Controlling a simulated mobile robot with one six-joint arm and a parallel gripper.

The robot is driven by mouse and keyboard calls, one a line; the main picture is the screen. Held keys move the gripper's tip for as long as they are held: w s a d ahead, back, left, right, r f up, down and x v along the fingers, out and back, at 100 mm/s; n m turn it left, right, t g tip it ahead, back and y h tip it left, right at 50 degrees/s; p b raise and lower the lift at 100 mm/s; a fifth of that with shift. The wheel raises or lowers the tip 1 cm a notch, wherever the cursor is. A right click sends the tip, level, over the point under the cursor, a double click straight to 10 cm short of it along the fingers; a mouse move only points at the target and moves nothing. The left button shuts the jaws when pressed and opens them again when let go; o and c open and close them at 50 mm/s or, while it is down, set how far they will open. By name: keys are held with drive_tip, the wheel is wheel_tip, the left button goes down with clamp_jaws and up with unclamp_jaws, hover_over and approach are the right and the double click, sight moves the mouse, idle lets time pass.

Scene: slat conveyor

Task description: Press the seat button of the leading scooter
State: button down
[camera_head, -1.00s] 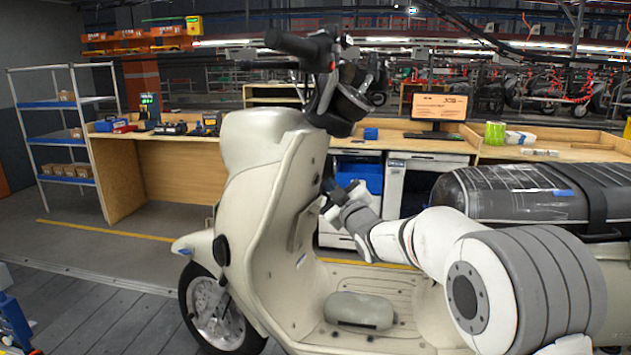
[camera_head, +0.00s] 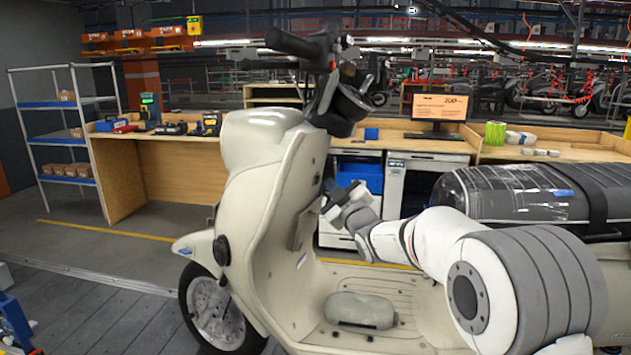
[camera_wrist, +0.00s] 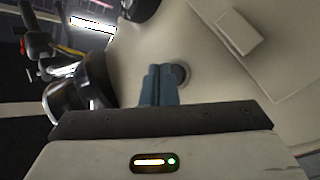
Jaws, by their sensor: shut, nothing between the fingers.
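The cream scooter (camera_head: 265,200) stands across the middle of the head view, front wheel to the left. My gripper (camera_head: 330,188) reaches behind the handlebar column to the inner face of its front shield. In the wrist view my gripper (camera_wrist: 161,68) is shut and empty, its two blue fingers side by side. Their tips are beside a dark round button-like part (camera_wrist: 182,75) set in the cream panel, and partly overlap it in the picture. I cannot tell whether they touch it, or whether this is the seat button.
The handlebar (camera_head: 300,48) is above my gripper and shows at the left of the wrist view. The seat (camera_head: 510,195) is wrapped in clear film. A workbench (camera_head: 150,165) and monitor (camera_head: 438,106) stand behind. A grey pad (camera_head: 358,311) lies on the footboard.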

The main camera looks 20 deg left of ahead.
drive_tip(key=shift+a, duration=0.2)
idle(0.4)
drive_tip(key=shift+a+b, duration=0.25)
drive_tip(key=shift+b, duration=0.2)
drive_tip(key=shift+a+r, duration=0.2)
drive_tip(key=shift+a, duration=0.25)
idle(0.5)
drive_tip(key=shift+d+b, duration=0.15)
drive_tip(key=shift+b, duration=0.2)
drive_tip(key=shift+d+f+b, duration=0.2)
drive_tip(key=shift+d+b, duration=0.35)
drive_tip(key=shift+d, duration=0.2)
drive_tip(key=d+b, duration=0.1)
drive_tip(key=d, duration=0.1)
drive_tip(key=d+f+b, duration=0.1)
drive_tip(key=d, duration=0.2)
drive_tip(key=shift+w, duration=0.2)
